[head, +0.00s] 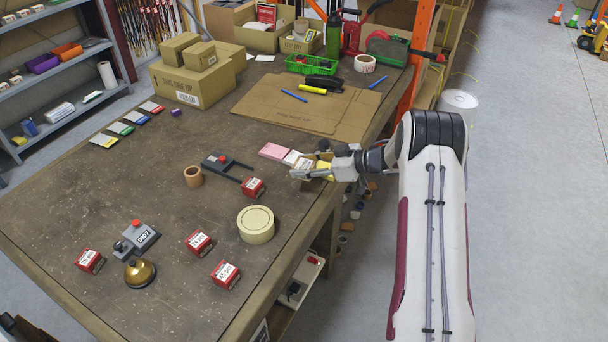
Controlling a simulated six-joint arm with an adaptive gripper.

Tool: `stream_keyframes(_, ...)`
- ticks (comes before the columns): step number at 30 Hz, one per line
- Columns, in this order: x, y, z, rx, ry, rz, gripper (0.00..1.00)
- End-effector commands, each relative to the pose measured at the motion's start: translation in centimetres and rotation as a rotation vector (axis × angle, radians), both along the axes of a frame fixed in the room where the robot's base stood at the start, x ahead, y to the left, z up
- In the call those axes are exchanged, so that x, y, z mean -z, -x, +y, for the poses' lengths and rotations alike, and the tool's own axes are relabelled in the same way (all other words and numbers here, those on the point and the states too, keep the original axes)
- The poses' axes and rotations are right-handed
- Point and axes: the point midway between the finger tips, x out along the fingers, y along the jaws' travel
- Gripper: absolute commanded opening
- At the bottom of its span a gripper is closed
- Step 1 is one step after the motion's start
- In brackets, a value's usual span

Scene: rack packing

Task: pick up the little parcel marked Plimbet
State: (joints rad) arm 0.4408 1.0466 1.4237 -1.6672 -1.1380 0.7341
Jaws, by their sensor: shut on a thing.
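My gripper (308,174) is at the table's right edge, over the end of a row of pink and white pads (279,152). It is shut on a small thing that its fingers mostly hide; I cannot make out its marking. Small red parcels with white labels stand on the table: one just left of my gripper (253,187), one in the middle (199,243), one nearer the front (225,274) and one at the left (89,261). Their labels are too small to read surely, so I cannot tell which is Plimbet.
A tape roll (256,225), a brown cup (193,176), a dark fork-shaped device (226,166), a brass bell (139,272) and a grey device (137,238) stand around the parcels. Cardboard sheets (270,106) lie behind. The table's left middle is clear.

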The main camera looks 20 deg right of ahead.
Motion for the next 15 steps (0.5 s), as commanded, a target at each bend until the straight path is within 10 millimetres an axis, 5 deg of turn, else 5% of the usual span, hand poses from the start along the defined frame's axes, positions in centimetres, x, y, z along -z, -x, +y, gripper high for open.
stream_keyframes(6, -2.4, 0.0, 0.0, 0.001, -0.001, -0.001, 0.17)
stream_keyframes(15, -3.4, 0.0, 0.0, 0.000, -0.001, 0.001, 0.17)
